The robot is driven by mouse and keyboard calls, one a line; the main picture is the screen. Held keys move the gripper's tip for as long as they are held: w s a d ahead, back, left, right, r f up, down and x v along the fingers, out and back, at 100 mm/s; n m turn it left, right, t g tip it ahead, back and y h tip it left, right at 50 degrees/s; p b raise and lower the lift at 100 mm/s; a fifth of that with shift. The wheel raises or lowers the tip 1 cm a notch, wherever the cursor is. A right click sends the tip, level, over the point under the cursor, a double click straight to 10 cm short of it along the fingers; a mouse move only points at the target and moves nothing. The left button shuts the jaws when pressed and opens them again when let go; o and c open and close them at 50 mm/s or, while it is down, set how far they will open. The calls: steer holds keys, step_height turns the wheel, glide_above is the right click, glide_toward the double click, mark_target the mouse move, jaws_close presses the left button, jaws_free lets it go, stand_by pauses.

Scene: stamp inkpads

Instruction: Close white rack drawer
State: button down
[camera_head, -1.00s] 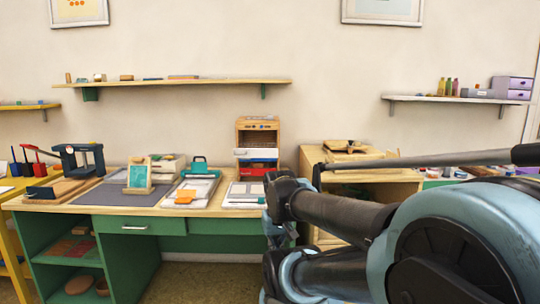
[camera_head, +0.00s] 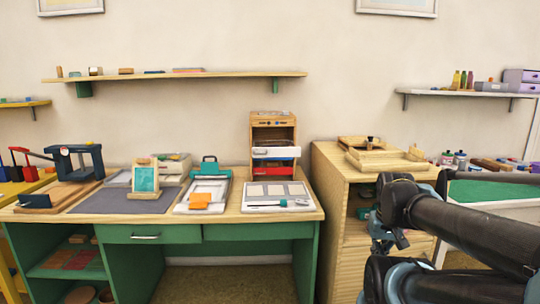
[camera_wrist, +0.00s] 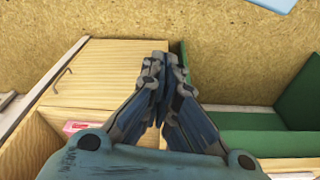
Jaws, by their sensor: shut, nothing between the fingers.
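The wooden rack (camera_head: 273,122) stands at the back right of the green desk in the head view. Its white drawer (camera_head: 276,152) sticks out at the front, below the dark open slots. In the head view, my arm reaches in from the right, in front of the cabinet and well apart from the rack. The rack is not recognisable in the wrist view.
A white tray with a screwdriver-like tool (camera_head: 280,203) lies in front of the rack. A clipboard with an orange block (camera_head: 200,200) lies left of it. The wooden cabinet (camera_head: 335,185) stands close right of the desk.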

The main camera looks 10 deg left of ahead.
steer(key=shift+d, duration=0.1)
steer(key=w+a+r+n+t, duration=0.1)
steer(key=w+a+r+n, duration=0.5)
steer(key=r+n, duration=0.35)
steer(key=w+a+r+n+t, duration=0.1)
steer(key=w+a+r+n, duration=0.5)
steer(key=r+n, duration=0.3)
steer(key=a+r+n+t, duration=0.1)
steer(key=a+r+n, duration=0.3)
steer(key=a+n, duration=0.4)
steer(key=a+r+n+t+y, duration=0.1)
steer(key=a+r+n, duration=0.4)
steer(key=a, duration=0.5)
steer(key=a+r+n+t, duration=0.1)
steer(key=a+r+n, duration=0.3)
steer(key=a+n, duration=0.35)
steer(key=w+a+f+m, duration=0.1)
steer(key=w+a+f, duration=0.1)
steer(key=w+f, duration=0.6)
steer(key=shift+w+a+f, duration=0.15)
steer(key=shift+w+a, duration=0.25)
steer(key=shift+w, duration=0.75)
